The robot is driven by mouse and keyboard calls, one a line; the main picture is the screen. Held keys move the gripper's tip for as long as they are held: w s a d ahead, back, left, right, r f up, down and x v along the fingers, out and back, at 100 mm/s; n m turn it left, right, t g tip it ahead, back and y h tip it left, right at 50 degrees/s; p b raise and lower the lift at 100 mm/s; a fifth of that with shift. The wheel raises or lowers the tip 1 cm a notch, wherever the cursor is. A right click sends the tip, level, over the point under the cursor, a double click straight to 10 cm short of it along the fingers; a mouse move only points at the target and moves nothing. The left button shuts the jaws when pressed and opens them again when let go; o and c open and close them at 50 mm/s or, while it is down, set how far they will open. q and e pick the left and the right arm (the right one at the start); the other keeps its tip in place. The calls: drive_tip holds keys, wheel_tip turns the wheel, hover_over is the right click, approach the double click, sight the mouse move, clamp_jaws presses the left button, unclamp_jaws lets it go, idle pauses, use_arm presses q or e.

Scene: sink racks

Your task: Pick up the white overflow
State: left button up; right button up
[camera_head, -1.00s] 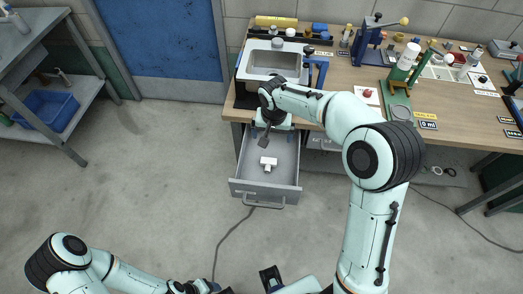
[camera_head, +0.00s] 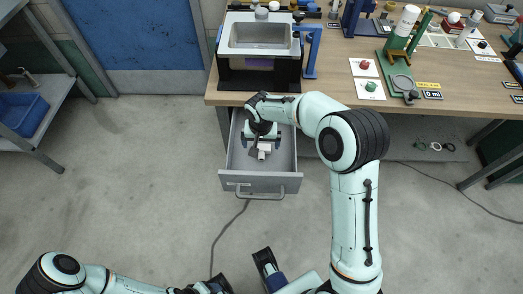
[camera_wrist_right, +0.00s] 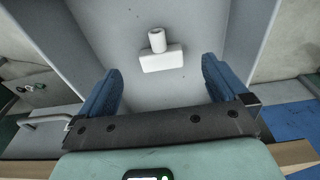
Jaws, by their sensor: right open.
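The white overflow (camera_head: 264,147) is a small T-shaped white piece lying on the floor of the open grey drawer (camera_head: 283,172). It also shows in the right wrist view (camera_wrist_right: 161,60), clear of both fingers. My right gripper (camera_head: 262,142) is over the drawer, at the overflow, and partly covers it in the head view. In the right wrist view my right gripper (camera_wrist_right: 161,66) is open, its two blue fingers spread wide to either side of the overflow and nothing held.
The drawer's side walls and front handle (camera_head: 262,193) surround the gripper. A sink unit (camera_head: 260,38) stands on the wooden bench (camera_head: 335,88) above. A blue clamp-like frame (camera_head: 311,52) and a green stand (camera_head: 396,80) are to its right.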

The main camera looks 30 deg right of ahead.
sight(261, 150)
drive_tip(key=f, duration=0.4)
drive_tip(key=w+f, duration=0.1)
drive_tip(key=f, duration=0.1)
drive_tip(key=shift+d+f+b, duration=0.25)
drive_tip(key=shift+d+b, duration=0.1)
drive_tip(key=c, duration=1.1)
